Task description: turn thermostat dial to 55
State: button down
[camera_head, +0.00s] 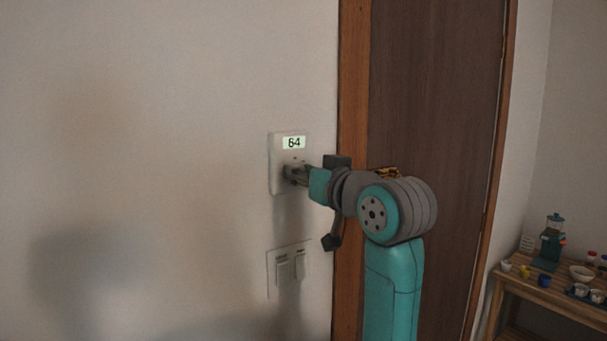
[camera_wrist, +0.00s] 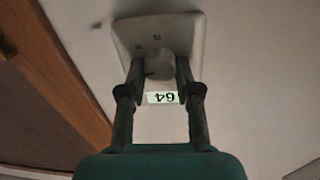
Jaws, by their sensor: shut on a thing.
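The thermostat (camera_head: 278,160) is a white wall box left of the door frame, and its lit display (camera_head: 293,143) reads 64. In the wrist view, the thermostat (camera_wrist: 128,32) appears upside down, with its display (camera_wrist: 162,98) between my fingers. The round pale dial (camera_wrist: 159,66) sits between my fingertips. My gripper (camera_head: 292,174) reaches the thermostat from the right and is shut on the dial, which it hides in the head view. In the wrist view, my gripper (camera_wrist: 160,72) has one finger on each side of the dial.
A light switch plate (camera_head: 288,268) is on the wall below the thermostat. A dark wooden door (camera_head: 432,90) with a brown frame (camera_head: 353,80) stands to the right. A wooden table (camera_head: 545,290) with a blender and several cups is at the far right.

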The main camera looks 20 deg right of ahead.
jog(key=shift+a+f+n+y, duration=0.15)
jog(key=shift+n+y, duration=0.2)
jog(key=shift+n, duration=3.75)
jog(key=shift+d+f+n+y, duration=0.1)
jog(key=shift+n+y, duration=0.25)
jog(key=shift+n, duration=4.05)
jog(key=c, duration=0.8)
grip_release()
jog(key=shift+a, duration=0.1)
